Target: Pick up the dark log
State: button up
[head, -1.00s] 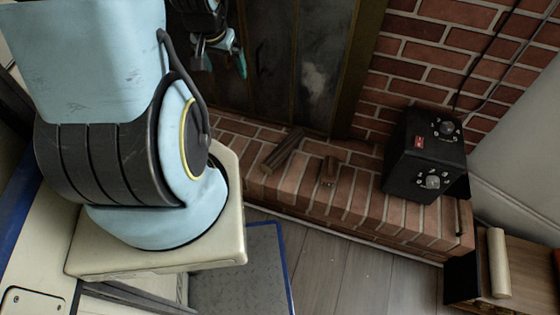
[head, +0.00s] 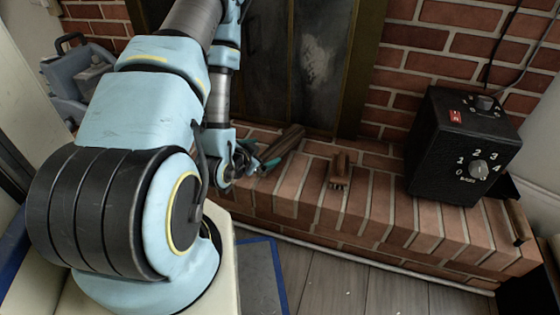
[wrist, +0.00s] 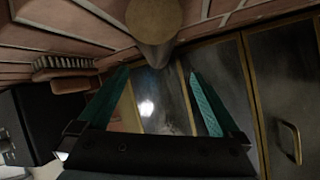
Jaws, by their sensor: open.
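The dark log (head: 288,140) lies on the brick hearth in front of the fireplace doors. My gripper (head: 264,163) is beside its near left end in the head view, with its teal fingers open. In the wrist view the log (wrist: 155,42) shows end-on at the top centre. Its lower part reaches toward the gap between the open fingertips of my gripper (wrist: 158,74). Nothing is held. I cannot tell whether a finger touches the log.
A small wooden brush (head: 340,171) lies on the hearth (head: 300,187) to the right of the log. A black control box (head: 462,145) with dials stands farther right. Dark fireplace doors (head: 300,65) rise behind. A grey-blue case (head: 85,85) is at the far left.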

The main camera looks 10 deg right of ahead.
aim_at(279, 149)
jog(key=b+x, duration=0.3)
jog(key=x, duration=0.2)
jog(key=shift+d+f, duration=0.15)
jog(key=b+x, duration=0.1)
jog(key=x, duration=0.1)
jog(key=b+x, duration=0.2)
jog(key=shift+d+f, duration=0.2)
jog(key=shift+f, duration=0.3)
jog(key=shift+w+d+f, duration=0.1)
jog(key=shift+w+d, duration=0.15)
jog(key=shift+w, duration=0.15)
grip_shut()
